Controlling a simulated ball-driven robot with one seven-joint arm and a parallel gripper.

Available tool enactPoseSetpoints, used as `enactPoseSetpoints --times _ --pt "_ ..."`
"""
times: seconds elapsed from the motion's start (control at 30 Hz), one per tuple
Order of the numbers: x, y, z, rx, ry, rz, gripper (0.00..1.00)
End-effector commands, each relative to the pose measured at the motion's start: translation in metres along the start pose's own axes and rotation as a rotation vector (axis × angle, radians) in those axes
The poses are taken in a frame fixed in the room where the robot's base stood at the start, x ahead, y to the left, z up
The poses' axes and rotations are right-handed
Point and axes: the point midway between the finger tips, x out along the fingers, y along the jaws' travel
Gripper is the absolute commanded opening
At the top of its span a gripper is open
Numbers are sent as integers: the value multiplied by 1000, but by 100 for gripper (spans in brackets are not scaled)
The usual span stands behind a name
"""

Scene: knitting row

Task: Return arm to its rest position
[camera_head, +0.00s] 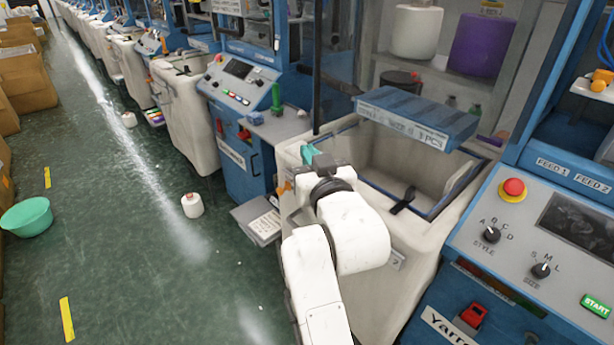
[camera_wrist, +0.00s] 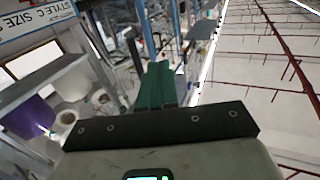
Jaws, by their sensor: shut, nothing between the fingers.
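My white arm rises from the bottom middle of the head view and bends at the elbow beside a large cream bin. My gripper (camera_head: 310,154) is at its far end, at the bin's left edge, with teal fingers. In the wrist view the green fingers of my gripper (camera_wrist: 157,84) are together with nothing between them. The wrist view looks tilted, toward the ceiling and machine tops.
The cream bin (camera_head: 450,225) stands close to my arm, with a blue labelled bar (camera_head: 418,115) over it. A control panel (camera_head: 550,230) is at right. A white yarn cone (camera_head: 192,205) and green basin (camera_head: 27,217) are on the floor. The left aisle is mostly open.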

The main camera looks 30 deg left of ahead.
Motion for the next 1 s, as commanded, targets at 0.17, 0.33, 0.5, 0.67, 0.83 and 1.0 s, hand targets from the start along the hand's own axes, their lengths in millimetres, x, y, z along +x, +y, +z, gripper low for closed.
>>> enactPoseSetpoints --times 0.17,0.33,0.5,0.67,0.83,1.0 --pt "-28 -11 2 0 -1 -1 0" --pt "-44 -17 2 0 -1 -1 0" --pt "-50 -19 0 0 0 -1 0" --pt "-53 -14 6 1 -14 8 0" --pt "-80 27 52 13 -131 78 0" --pt "-142 89 128 50 -338 197 0"
